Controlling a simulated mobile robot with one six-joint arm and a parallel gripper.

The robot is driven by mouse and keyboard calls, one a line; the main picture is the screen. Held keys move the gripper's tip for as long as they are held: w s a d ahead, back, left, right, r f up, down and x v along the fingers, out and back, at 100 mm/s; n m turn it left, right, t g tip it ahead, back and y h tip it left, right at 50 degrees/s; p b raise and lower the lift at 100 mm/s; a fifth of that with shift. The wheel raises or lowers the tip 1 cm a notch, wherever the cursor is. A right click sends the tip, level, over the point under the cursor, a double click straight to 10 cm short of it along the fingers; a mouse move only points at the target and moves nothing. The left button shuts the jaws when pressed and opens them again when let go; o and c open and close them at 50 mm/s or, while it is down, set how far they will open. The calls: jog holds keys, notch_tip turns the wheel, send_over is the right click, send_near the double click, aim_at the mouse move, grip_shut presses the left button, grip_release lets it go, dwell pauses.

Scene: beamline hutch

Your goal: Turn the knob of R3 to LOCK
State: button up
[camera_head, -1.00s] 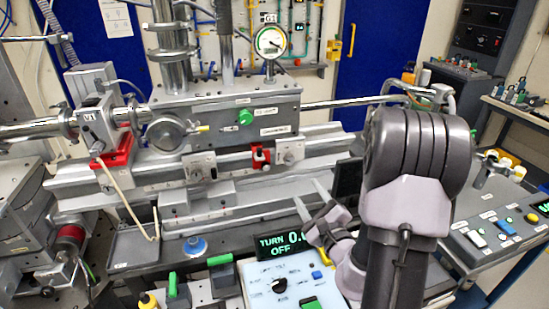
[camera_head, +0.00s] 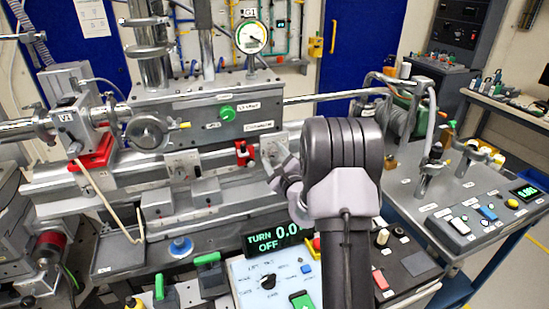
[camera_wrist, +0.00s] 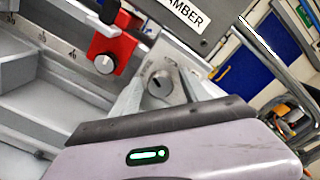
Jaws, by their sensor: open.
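A round slotted grey knob (camera_wrist: 160,84) on a grey plate shows between my fingers in the wrist view. My gripper (camera_wrist: 157,76) is open, with one finger on each side of the knob in the picture. I cannot tell how far the fingertips are from it or whether they touch. In the head view my gripper (camera_head: 272,163) is in front of the rail bench, right of a red clamp (camera_head: 243,153), and partly covers the knob's plate. No R3 or LOCK marking is readable, so I cannot tell which knob is R3.
The red clamp with its own pale knob (camera_wrist: 104,64) is close to the left of my gripper. The chamber box (camera_head: 205,112) is just above. A control box with a black dial (camera_head: 268,282) and a TURN/OFF display (camera_head: 275,240) is below.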

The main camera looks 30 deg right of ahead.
jog(key=shift+c, duration=0.4)
grip_shut()
jog(key=m+p, duration=0.4)
jog(key=m, duration=0.1)
jog(key=shift+r+m, duration=0.15)
jog(key=shift+m, duration=0.25)
jog(key=m+p, duration=0.3)
jog(key=shift+m+p, duration=1.05)
jog(key=shift+m, duration=0.85)
jog(key=shift+f, duration=0.2)
